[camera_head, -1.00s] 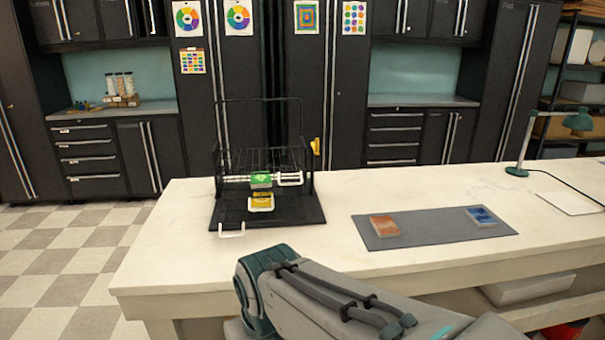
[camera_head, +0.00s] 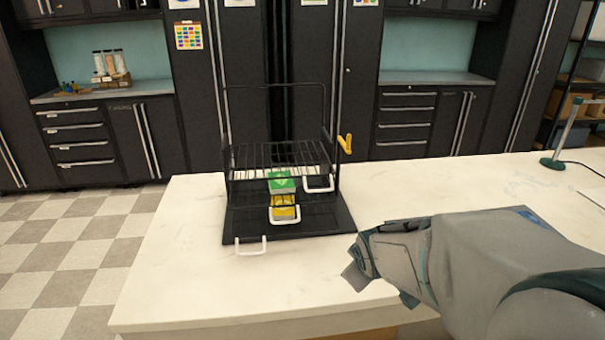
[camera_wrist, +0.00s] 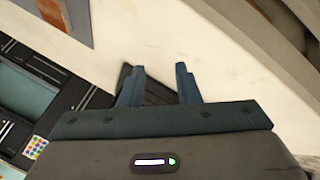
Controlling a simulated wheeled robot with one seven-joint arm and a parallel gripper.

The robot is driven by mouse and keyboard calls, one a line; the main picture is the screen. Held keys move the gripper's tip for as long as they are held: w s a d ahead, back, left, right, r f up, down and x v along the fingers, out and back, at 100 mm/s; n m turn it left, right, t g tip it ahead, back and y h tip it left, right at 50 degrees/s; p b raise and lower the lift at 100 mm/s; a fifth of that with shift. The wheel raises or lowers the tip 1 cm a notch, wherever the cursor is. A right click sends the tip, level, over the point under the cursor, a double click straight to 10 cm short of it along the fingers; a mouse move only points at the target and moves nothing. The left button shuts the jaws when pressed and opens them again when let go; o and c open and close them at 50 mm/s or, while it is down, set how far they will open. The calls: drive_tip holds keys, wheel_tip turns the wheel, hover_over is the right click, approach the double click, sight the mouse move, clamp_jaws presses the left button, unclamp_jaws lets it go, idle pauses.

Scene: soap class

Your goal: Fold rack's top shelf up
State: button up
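The black wire rack (camera_head: 285,150) stands on its dark base on the white table. Its upper wire tray lies roughly level, with a tall wire frame rising behind it. A yellow lever (camera_head: 345,144) is on the right side. A green block (camera_head: 281,182) and a yellow block (camera_head: 285,206) sit in the rack. My gripper (camera_wrist: 154,68) is open and empty in the wrist view, with part of the dark rack beyond its fingers. In the head view it is right of the rack, apart from it.
The white table (camera_head: 190,270) is clear left of the rack. A grey mat with an orange-brown block (camera_wrist: 70,12) shows at the wrist view's corner; my arm hides it in the head view. Dark cabinets line the back wall.

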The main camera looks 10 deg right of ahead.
sight(321, 190)
drive_tip(key=w+n+t, duration=0.1)
drive_tip(key=w+n, duration=0.1)
drive_tip(key=w+d+f+n+t+y, duration=0.1)
drive_tip(key=w+n, duration=0.1)
drive_tip(key=w, duration=0.1)
drive_tip(key=w+n+t+p, duration=0.1)
drive_tip(key=w+n, duration=0.1)
drive_tip(key=shift+w+d+f, duration=0.2)
drive_tip(key=shift+d+f, duration=0.05)
drive_tip(key=shift+f, duration=0.15)
drive_tip(key=w+n+t+y, duration=0.1)
drive_tip(key=w+n, duration=0.1)
drive_tip(key=w+a+n+t+y+p, duration=0.1)
drive_tip(key=n+t+y, duration=0.1)
drive_tip(key=n, duration=0.1)
drive_tip(key=shift+w+f+n+y, duration=0.1)
drive_tip(key=shift+w+n+y, duration=0.2)
drive_tip(key=shift+w, duration=0.1)
wheel_tip(321, 190, up, 4)
drive_tip(key=r+n+t+y+p, duration=0.1)
drive_tip(key=n+t+y, duration=0.4)
drive_tip(key=p+x, duration=0.5)
drive_tip(key=x, duration=0.8)
drive_tip(key=shift+w+a+f, duration=0.1)
drive_tip(key=shift+w+f, duration=0.05)
